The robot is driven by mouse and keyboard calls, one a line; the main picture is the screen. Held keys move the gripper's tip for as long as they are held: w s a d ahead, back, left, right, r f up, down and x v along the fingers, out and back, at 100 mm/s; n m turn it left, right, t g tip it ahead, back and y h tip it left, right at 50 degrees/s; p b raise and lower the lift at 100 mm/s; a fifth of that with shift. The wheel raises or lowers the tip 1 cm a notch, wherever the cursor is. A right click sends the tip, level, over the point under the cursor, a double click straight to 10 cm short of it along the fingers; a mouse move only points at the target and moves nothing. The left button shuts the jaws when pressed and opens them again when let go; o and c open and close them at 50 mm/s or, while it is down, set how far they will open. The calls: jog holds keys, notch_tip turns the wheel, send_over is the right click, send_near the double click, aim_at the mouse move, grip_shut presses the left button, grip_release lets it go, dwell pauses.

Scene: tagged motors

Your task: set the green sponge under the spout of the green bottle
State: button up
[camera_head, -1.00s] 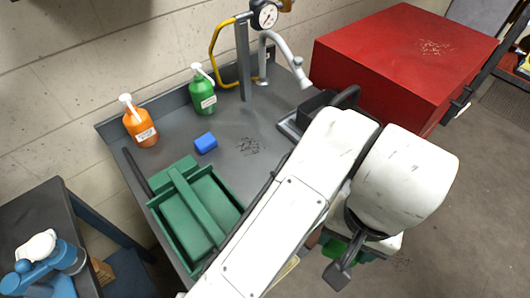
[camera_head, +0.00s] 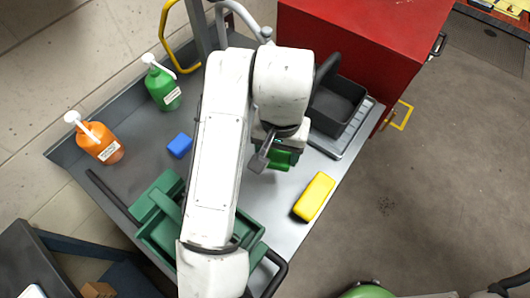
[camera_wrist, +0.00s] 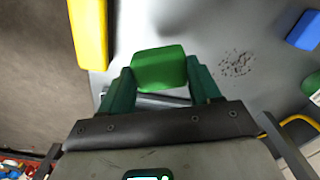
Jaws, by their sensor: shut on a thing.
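The green sponge (camera_wrist: 158,68) is held between the two dark green fingers of my gripper (camera_wrist: 162,88) in the wrist view. In the head view the sponge (camera_head: 279,160) shows partly below my wrist, over the cart top. Whether it touches the surface I cannot tell. The green bottle (camera_head: 163,88), with a white pump spout (camera_head: 158,64), stands upright at the back left of the cart (camera_head: 290,232). My gripper is to the right of the bottle, well apart from it.
A blue block (camera_head: 180,145) lies in front of the green bottle. An orange bottle (camera_head: 99,143) stands left of it. A green caddy (camera_head: 160,230) fills the front left. A yellow block (camera_head: 314,197) and a black bin (camera_head: 335,106) on a scale are to the right.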

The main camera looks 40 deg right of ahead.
jog(key=w+f, duration=0.3)
jog(key=f, duration=0.2)
jog(key=shift+w+p, duration=0.35)
jog(key=shift+w+f+p, duration=0.2)
jog(key=shift+f+p, duration=0.25)
jog(key=shift+f, duration=1.3)
jog(key=shift+f, duration=0.15)
jog(key=o, duration=1)
